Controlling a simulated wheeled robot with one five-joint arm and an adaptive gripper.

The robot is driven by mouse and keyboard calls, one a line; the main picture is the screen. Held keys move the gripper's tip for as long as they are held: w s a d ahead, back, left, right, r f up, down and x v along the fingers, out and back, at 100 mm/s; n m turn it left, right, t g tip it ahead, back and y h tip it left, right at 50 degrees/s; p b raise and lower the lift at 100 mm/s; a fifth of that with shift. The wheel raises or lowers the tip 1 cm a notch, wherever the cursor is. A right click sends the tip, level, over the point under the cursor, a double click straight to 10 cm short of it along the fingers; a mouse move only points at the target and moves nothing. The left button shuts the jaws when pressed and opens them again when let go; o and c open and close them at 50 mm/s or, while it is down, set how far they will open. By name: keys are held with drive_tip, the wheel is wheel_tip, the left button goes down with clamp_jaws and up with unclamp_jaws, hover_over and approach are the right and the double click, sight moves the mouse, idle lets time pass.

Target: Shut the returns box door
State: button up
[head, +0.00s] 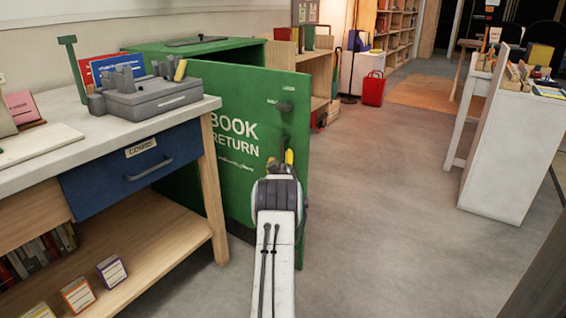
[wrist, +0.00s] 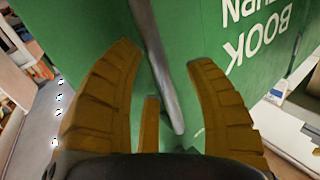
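The green returns box (head: 150,50) stands behind the desk at the left in the head view. Its door (head: 235,105), lettered BOOK RETURN, stands out past the right side of the box top and looks open; how wide I cannot tell. The door also fills much of the wrist view (wrist: 220,35). My gripper (head: 281,160) is in front of the door near its right edge. In the wrist view my gripper (wrist: 165,58) is open, with a grey bar handle (wrist: 155,60) running between its yellow-brown fingers. Contact with the handle is not clear.
A desk (head: 110,140) with a blue drawer (head: 135,170) and a grey organizer (head: 150,95) stands close at left. A white counter (head: 505,150) stands at right. Grey floor between is clear.

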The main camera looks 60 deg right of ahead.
clamp_jaws()
idle(0.5)
